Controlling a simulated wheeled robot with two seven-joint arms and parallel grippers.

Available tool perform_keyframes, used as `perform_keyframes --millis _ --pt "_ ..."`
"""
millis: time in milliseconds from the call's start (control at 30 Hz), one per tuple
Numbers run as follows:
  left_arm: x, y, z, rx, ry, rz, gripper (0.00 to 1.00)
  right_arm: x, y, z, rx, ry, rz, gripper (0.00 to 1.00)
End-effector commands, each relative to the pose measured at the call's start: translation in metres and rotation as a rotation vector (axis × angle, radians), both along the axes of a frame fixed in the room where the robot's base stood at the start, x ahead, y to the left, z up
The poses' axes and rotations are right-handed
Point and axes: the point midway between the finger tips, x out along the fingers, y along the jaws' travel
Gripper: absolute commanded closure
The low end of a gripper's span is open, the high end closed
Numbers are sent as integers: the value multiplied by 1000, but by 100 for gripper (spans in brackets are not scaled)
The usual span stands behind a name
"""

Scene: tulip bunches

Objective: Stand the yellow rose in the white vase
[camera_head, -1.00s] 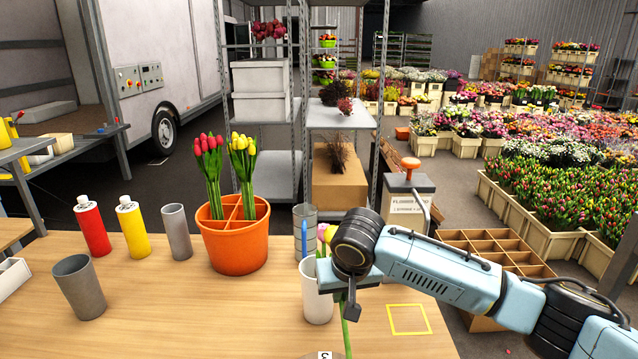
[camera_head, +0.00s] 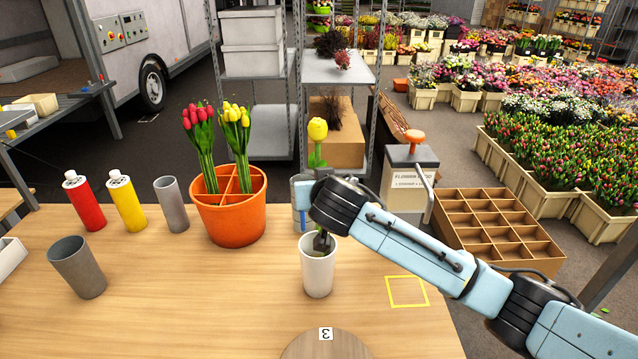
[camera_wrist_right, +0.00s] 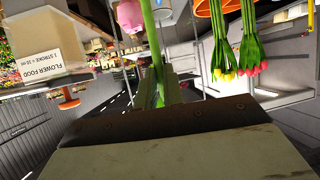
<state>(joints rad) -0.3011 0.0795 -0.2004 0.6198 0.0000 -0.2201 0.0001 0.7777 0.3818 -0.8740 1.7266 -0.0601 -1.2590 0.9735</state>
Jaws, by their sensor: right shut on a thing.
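The yellow rose (camera_head: 317,129) stands upright, bloom up, above the white vase (camera_head: 318,272). My right gripper (camera_head: 314,181) is shut on its green stem below the bloom, partly hidden behind my wrist. In the right wrist view the stem (camera_wrist_right: 153,45) runs between the fingers (camera_wrist_right: 158,88). The white vase stands upright on the table, and a dark part of my wrist overlaps its mouth. The lower stem is hidden, so I cannot tell whether its end is inside the vase. My left gripper is not in view.
An orange divided pot (camera_head: 230,217) with tulips stands left. A round wooden disc (camera_head: 325,346) lies in front; a yellow square outline (camera_head: 407,291) lies right. A pink bloom (camera_wrist_right: 130,15) shows in the wrist view.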

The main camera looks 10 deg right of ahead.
Motion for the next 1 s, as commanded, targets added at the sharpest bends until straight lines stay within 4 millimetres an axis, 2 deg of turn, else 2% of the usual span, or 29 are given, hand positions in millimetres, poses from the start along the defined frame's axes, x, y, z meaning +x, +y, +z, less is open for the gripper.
perform_keyframes --millis 267,1000 --pt "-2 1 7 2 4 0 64 -1 0 -1 2 2 10 100" --pt "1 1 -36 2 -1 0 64 -1 0 -78 0 2 10 100"
